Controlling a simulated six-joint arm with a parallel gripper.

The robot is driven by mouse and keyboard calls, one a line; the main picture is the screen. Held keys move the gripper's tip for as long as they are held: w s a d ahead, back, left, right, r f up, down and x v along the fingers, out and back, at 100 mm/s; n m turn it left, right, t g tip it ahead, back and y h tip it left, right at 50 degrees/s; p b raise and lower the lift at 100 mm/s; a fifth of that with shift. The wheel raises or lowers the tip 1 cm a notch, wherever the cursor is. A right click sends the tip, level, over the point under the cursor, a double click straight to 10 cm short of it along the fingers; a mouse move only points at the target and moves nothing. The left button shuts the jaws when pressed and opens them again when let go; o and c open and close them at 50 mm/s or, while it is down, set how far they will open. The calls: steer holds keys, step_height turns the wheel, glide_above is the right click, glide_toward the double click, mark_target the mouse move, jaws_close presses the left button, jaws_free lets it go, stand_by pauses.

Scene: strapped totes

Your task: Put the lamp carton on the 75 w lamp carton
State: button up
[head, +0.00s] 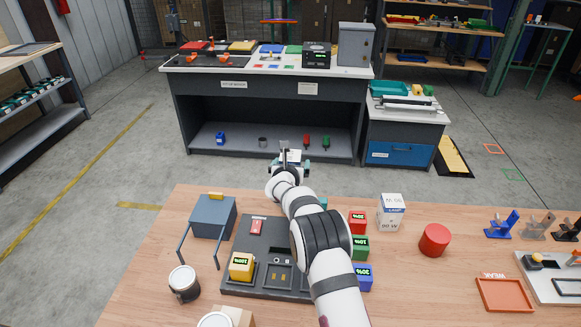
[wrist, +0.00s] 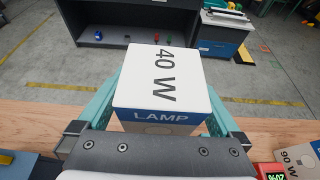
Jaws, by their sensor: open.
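A lamp carton marked 40 W (wrist: 160,80), white on top with a blue LAMP band, sits between the teal fingers of my gripper in the wrist view. A small part of this carton (head: 292,155) shows in the head view. My gripper (head: 290,162) is open, with one finger on each side of the carton. What is under the carton is hidden. Another lamp carton (head: 391,211) stands on the right of the table; it reads 90 W in the wrist view (wrist: 296,159). I see no carton marked 75 W; my arm hides part of the table.
Near my arm are red (head: 357,222), green (head: 360,247), blue (head: 363,277) and yellow (head: 241,266) blocks, a dark tray (head: 240,288), a grey-blue box (head: 213,216) and a red cylinder (head: 434,240). A red-orange tray (head: 504,295) lies at right.

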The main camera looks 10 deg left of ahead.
steer(key=v, duration=1.2)
steer(key=s+d+r+m+g+h, duration=0.4)
steer(key=s+d+m, duration=0.3)
steer(key=d+m, duration=0.35)
steer(key=s+d+r+m+g+h, duration=0.1)
steer(key=s+d+r+m+h, duration=0.35)
steer(key=s+d+m, duration=0.55)
steer(key=s+d+f+m+g+y, duration=0.1)
steer(key=s+d+m+g+y, duration=0.1)
steer(key=s+m+g, duration=0.5)
steer(key=s+d+f+m+y, duration=0.1)
steer(key=s+d+m+y, duration=0.15)
steer(key=s+m, duration=0.6)
steer(key=s+a+f+m+g+y, duration=0.1)
steer(key=s+a+m+y, duration=0.4)
steer(key=s+a, duration=0.5)
steer(key=s+f, duration=0.1)
steer(key=s, duration=0.3)
steer(key=shift+a+f+m+g+y, duration=0.2)
steer(key=shift+a+m+g+y, duration=0.1)
steer(key=shift+y, duration=0.1)
